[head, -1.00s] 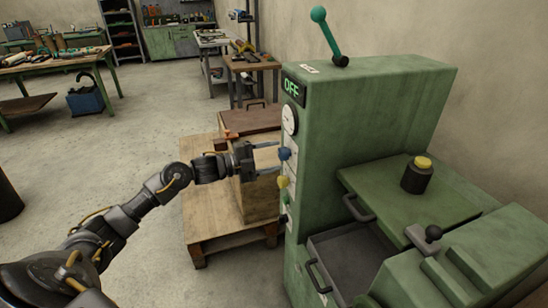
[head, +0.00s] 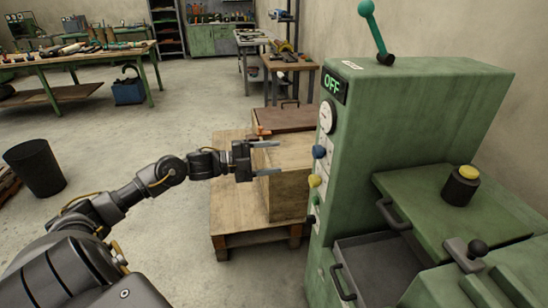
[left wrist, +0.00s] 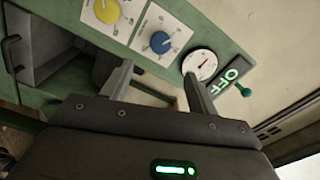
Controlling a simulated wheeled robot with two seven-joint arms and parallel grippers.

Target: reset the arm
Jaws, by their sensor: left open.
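My left arm reaches in from the left in the head view. Its gripper (head: 268,159) is open and empty, with its two fingers apart and pointing right toward the green machine (head: 425,110). In the head view a gap shows between the fingertips and the machine's panel. The left wrist view shows the fingers (left wrist: 155,85) spread before the panel, with a yellow knob (left wrist: 107,11), a blue knob (left wrist: 161,42), a gauge (left wrist: 199,64) and a lit OFF display (left wrist: 230,76). My right gripper is in neither view.
A wooden crate (head: 285,190) stands on a pallet (head: 228,215) beside the machine. A teal-knobbed lever (head: 375,30) rises from the machine's top. An open drawer (head: 370,265) and a yellow button (head: 469,172) are at its front. Open floor lies left, with a black bin (head: 35,168).

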